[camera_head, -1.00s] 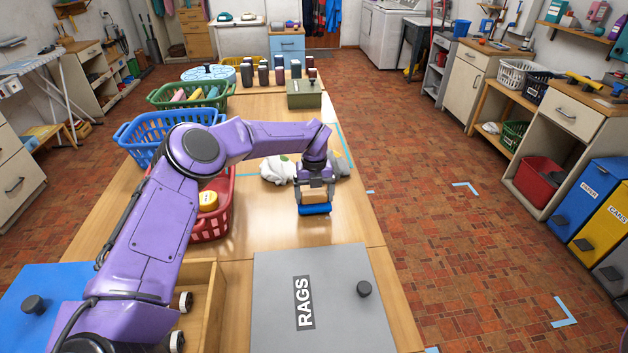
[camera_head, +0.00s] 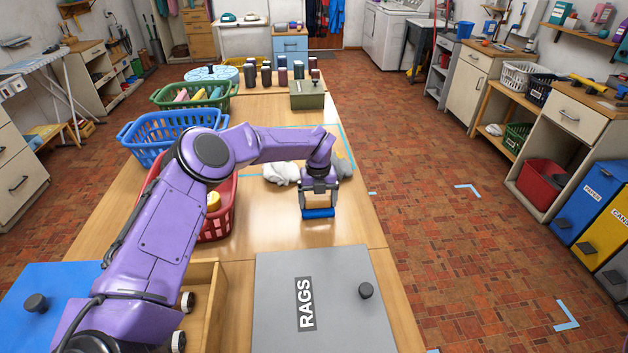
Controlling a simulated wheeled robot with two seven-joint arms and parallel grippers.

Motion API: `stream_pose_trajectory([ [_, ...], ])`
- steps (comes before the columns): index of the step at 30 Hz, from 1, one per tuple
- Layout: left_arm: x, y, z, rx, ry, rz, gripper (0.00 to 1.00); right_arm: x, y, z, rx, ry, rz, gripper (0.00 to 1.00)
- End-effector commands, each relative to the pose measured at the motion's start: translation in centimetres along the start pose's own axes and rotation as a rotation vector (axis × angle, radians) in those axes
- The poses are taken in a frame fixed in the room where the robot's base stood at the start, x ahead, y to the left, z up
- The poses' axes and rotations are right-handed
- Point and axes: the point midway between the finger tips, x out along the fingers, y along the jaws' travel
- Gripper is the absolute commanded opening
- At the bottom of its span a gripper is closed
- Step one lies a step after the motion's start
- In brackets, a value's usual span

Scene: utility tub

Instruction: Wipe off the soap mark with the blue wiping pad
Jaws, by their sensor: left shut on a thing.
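The blue wiping pad (camera_head: 318,213) has a light wooden block as its grip and a blue underside. My left gripper (camera_head: 319,193) is shut on the wooden block from above. The pad is low, at or just above the wooden table (camera_head: 275,225); I cannot tell if it touches. I see no soap mark on the bare wood; it may be hidden under the pad or behind my arm. My right gripper is not in view.
A white cloth (camera_head: 281,173) and a grey cloth (camera_head: 344,166) lie just behind the gripper. A red basket (camera_head: 218,222), a blue basket (camera_head: 150,150) and a green basket (camera_head: 190,103) line the left side. A grey RAGS lid (camera_head: 335,290) is in front.

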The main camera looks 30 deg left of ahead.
Motion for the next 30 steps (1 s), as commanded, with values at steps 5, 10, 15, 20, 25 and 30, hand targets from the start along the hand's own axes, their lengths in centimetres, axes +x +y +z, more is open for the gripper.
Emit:
stream_pose_trajectory([
  [5, -2.0, 0.2, 0.2, 0.002, -0.003, -0.002, 0.61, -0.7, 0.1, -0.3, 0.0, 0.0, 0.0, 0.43],
  [10, -3.7, 0.3, 0.1, 0.002, 0.0, 0.001, 0.61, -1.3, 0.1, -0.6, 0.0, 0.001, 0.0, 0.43],
  [15, -5.3, 0.3, 0.2, 0.002, -0.001, 0.0, 0.61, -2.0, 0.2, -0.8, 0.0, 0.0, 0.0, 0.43],
  [20, -6.8, 0.4, 0.2, 0.001, -0.001, 0.0, 0.61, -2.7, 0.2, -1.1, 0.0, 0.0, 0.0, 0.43],
  [25, -8.0, 0.4, 0.2, 0.0, -0.001, 0.0, 0.61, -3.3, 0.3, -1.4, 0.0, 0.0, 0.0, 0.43],
  [30, -8.3, 0.5, 0.2, 0.0, 0.0, 0.0, 0.61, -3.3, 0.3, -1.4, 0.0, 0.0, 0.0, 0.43],
])
